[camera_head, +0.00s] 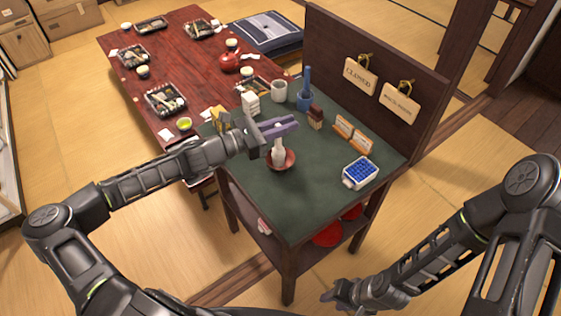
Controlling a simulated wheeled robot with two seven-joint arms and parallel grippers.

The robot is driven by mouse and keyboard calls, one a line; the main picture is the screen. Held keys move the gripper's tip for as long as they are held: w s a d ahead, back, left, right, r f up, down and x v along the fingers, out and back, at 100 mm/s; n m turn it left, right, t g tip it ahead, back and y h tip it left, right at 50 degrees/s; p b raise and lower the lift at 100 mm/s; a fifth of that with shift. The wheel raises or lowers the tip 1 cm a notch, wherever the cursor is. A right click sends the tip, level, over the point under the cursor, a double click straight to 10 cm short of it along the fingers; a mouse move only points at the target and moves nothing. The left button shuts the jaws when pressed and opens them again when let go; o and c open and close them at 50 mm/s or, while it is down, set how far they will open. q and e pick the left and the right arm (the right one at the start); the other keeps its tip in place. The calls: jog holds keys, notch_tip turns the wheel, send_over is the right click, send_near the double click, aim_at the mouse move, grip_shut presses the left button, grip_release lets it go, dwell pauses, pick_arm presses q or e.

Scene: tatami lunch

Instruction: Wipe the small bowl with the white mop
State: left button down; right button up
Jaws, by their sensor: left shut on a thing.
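The small bowl (271,164) is red and stands on the dark green top of the small side table (310,205). The white mop (279,153) is upright with its lower end inside the bowl; whether it touches the bowl's inner surface I cannot tell. My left gripper (284,129) is above the bowl, shut on the white mop, and hides its upper part. My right gripper (332,295) is low in front of the table, away from the bowl, and too small to read as open or shut.
A blue container (305,101) with a blue handle, a white cup (279,91), a brown block (315,118), wooden card stands (353,136) and a blue-and-white tray (345,182) share the tabletop. A dark panel (335,55) rises behind. The front tabletop is clear.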

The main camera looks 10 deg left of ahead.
pick_arm(q)
jog(key=m+g+h+b, duration=0.1)
jog(key=m+g, duration=0.1)
jog(key=g, duration=0.1)
jog(key=m+g+h+b, duration=0.2)
jog(key=g, duration=0.1)
jog(key=shift+d+m+g+h, duration=0.15)
jog(key=shift+m+g+h, duration=0.15)
jog(key=shift+m, duration=0.1)
